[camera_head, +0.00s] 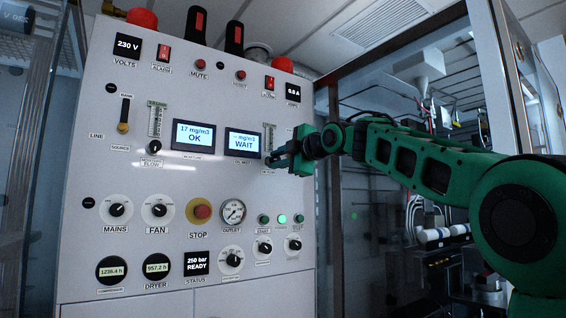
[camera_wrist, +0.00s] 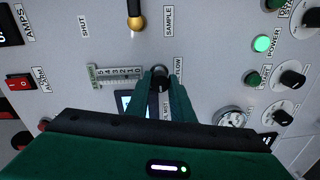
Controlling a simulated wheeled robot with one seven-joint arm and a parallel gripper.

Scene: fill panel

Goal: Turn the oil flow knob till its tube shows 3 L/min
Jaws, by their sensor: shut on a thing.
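My gripper (camera_head: 277,160) is at the panel just below the right-hand flow tube (camera_head: 269,137). In the wrist view its two green fingers (camera_wrist: 161,84) are closed around the small dark oil flow knob (camera_wrist: 160,71), whose body is mostly hidden between them. A label ending in "FLOW" (camera_wrist: 179,68) is beside it. The flow tube (camera_wrist: 114,75), with its numbered scale, lies to the left of the knob in the wrist view. The float's level is too small to read.
The oil mist display (camera_head: 242,145) reads WAIT, and the moisture display (camera_head: 194,136) reads OK. A similar moisture flow knob (camera_head: 154,147) sits at the left. Lit green button (camera_head: 282,219) and a gauge (camera_head: 233,211) are below. A yellow-tipped lever (camera_wrist: 135,22) is near the fingers.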

